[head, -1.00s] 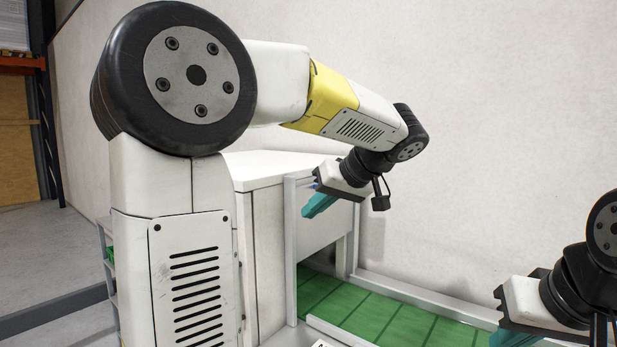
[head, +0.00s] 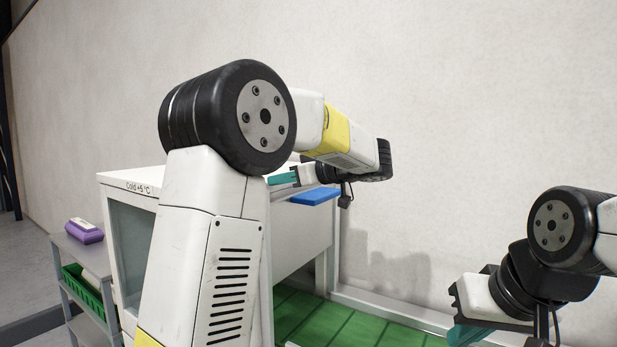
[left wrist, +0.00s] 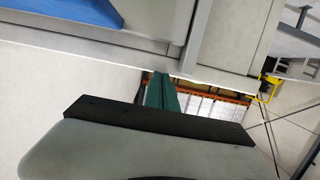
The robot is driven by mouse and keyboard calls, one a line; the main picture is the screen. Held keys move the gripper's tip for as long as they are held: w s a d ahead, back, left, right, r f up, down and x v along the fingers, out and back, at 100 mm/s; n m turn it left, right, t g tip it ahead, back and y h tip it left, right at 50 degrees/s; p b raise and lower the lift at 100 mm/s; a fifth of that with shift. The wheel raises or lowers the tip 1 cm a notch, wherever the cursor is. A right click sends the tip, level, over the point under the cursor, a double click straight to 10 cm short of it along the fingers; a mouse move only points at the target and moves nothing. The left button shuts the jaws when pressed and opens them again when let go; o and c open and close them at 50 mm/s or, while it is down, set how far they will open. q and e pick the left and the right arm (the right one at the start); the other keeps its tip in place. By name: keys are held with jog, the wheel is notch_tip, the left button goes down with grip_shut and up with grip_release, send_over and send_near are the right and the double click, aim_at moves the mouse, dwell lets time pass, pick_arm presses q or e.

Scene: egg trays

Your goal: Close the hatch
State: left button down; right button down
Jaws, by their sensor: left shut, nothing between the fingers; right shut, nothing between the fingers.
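I cannot tell for sure which part is the hatch. A white cabinet (head: 118,180) marked "Cold +5 °C" stands behind my left arm, which hides much of it. A flat blue piece (head: 318,197) sticks out at its right side, just below my left gripper (head: 284,179); it also shows at the top left of the left wrist view (left wrist: 80,10). My left gripper is shut and empty, its teal fingers pointing left near the cabinet's top; they also show in the left wrist view (left wrist: 162,92). My right gripper (head: 468,334) is shut and empty at the lower right.
A green ribbed surface (head: 340,325) with a pale rail (head: 400,312) runs below and to the right of the cabinet. A grey shelf (head: 72,250) at the left bears a purple item (head: 84,232) and a green crate (head: 82,290). A bare wall stands behind.

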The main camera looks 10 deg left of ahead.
pick_arm(q)
jog(key=shift+s+d+f, duration=0.1)
jog(key=shift+d+f, duration=0.05)
jog(key=shift+f, duration=1.8)
jog(key=shift+f, duration=0.1)
